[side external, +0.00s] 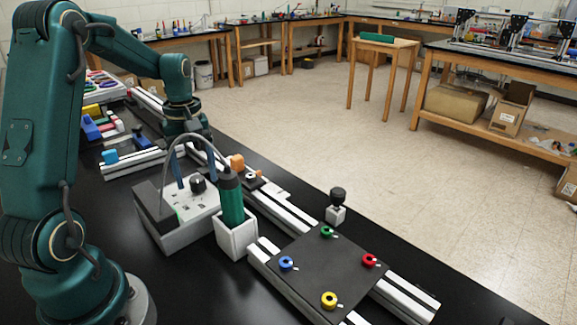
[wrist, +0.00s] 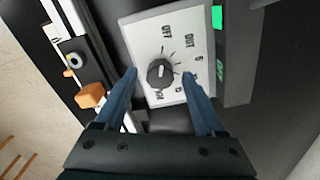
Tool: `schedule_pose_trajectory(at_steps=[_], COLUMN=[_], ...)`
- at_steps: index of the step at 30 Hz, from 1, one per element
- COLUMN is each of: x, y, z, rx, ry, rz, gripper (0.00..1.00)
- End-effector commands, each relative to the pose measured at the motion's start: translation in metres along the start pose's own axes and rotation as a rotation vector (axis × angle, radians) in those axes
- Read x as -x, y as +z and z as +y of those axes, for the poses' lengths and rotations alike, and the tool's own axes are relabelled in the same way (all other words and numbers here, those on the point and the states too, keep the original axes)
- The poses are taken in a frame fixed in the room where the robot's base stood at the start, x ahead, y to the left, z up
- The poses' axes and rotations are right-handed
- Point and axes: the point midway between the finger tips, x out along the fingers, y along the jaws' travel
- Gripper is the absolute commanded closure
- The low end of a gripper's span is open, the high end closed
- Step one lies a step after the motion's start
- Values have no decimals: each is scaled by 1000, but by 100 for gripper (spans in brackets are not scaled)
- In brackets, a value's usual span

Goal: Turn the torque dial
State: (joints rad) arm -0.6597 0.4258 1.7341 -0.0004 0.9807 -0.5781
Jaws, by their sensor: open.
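The torque dial is a round black knob (side external: 198,183) on the pale top panel of a grey control box (side external: 172,231). In the wrist view the dial (wrist: 160,74) sits upright on the light panel (wrist: 150,27), with tick marks and printed labels around it. My gripper (side external: 193,174) is open above the box, fingers pointing down. In the wrist view my gripper (wrist: 160,76) has one blue fingertip on each side of the dial, with gaps between. Neither finger visibly touches the knob. The exact height of the fingertips over the panel is hard to tell.
A green screwdriver (side external: 231,199) stands in a white holder (side external: 236,237) beside the box, its grey cable arching over the box. An orange knob (wrist: 90,95) lies near the panel's left side. A dark plate (side external: 325,268) with coloured rings sits on white rails at front right.

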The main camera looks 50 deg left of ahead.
Motion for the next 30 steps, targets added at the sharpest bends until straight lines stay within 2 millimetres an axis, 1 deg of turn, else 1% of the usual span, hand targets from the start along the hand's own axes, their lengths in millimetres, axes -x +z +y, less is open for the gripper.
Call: schedule_pose_trajectory(at_steps=[4,9,13,17,26,29,30], x=[8,32,46,51,52,65,72], y=[-1,-1,-1,0,2,9,16], z=[0,1,0,0,2,12,16], rx=[-1,0,0,0,-8,-51,-76], ry=[2,3,2,1,1,27,40], rz=[3,4,3,1,1,38,55], gripper=[29,29,29,29,29,29,29])
